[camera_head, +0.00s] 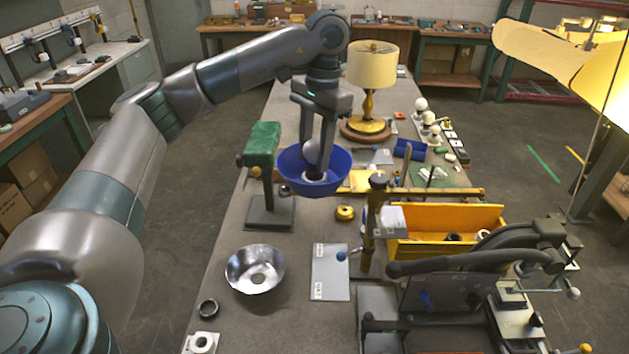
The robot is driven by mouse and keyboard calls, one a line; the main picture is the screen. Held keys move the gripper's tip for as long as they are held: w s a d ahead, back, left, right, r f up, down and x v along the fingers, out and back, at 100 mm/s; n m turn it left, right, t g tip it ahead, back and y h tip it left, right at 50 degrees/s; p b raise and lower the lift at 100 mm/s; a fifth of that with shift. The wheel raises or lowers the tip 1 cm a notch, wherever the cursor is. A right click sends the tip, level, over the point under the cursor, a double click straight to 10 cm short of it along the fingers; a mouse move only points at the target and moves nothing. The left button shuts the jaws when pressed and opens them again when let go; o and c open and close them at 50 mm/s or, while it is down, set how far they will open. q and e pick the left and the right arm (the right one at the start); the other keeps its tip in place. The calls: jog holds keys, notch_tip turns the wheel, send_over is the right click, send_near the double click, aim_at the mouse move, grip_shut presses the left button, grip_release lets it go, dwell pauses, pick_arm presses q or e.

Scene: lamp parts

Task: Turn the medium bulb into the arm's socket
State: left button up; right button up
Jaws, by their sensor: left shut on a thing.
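My left gripper (314,158) points down into a blue bowl-shaped shade (290,178) near the middle of the bench. It is shut on a pale round bulb (311,151), whose glass shows between the fingers. A small white ring shows just under the bulb at the bottom of the shade. I cannot tell whether this ring is the socket, or whether the bulb's base sits in it. The fingers partly cover the bulb and the inside of the shade. My right gripper is not in view.
A green-topped stand (262,146) is close left of the shade. White bulbs (429,117) stand at the right. A yellow bin (448,219), a black lever device (480,262) and a metal bowl (255,268) are nearer.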

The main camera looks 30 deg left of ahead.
pick_arm(q)
jog(key=shift+m, duration=1.4)
jog(key=o, duration=0.8)
jog(key=n, duration=0.6)
jog(key=shift+n+h+b, duration=0.3)
jog(key=shift+n, duration=0.1)
